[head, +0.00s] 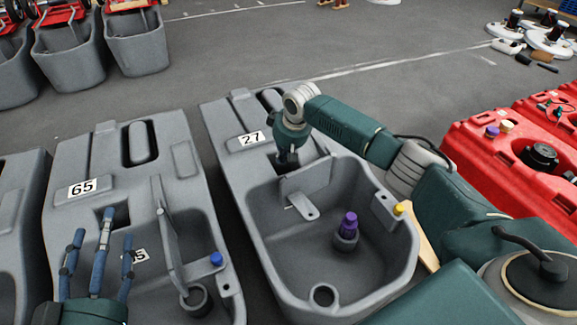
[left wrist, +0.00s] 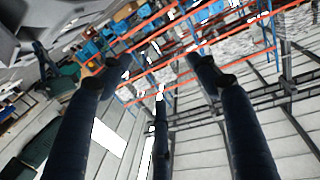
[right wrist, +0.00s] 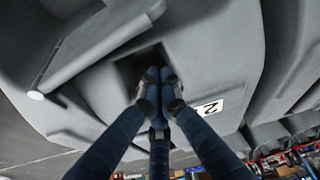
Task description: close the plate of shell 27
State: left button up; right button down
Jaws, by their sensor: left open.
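Shell 27 (head: 240,195) is a grey tank in the middle of the head view, with its number label (head: 251,139) on top. A grey plate (head: 308,181) with a small tab stands at the back of its open basin. My right gripper (head: 287,160) points down at the dark recess behind the plate. In the right wrist view its fingers (right wrist: 155,85) are together at the recess, beside the partly visible label (right wrist: 208,108). I see nothing held between them. My left gripper (head: 101,232) is open and empty above shell 65, with fingers spread.
Shell 65 (head: 75,215) is on the left, with an upright plate (head: 168,235). A purple-topped part (head: 347,229) stands in shell 27's basin, and a yellow cap (head: 399,209) sits at its right rim. Red tanks (head: 490,160) stand at right.

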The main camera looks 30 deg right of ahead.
pick_arm(q)
jog(key=shift+s+d+r+t+h, duration=0.1)
jog(key=shift+r+t+h, duration=0.2)
jog(key=shift+r, duration=0.55)
jog(key=shift+d+r+t+h, duration=0.1)
jog(key=shift+r+t, duration=0.3)
jog(key=shift+r, duration=0.4)
pick_arm(e)
jog(key=shift+s+d+f, duration=0.1)
jog(key=shift+s+f, duration=0.05)
jog(key=shift+s, duration=0.7)
jog(key=shift+s+d+f, duration=0.1)
jog(key=shift+s, duration=0.75)
pick_arm(q)
jog(key=shift+f, duration=0.1)
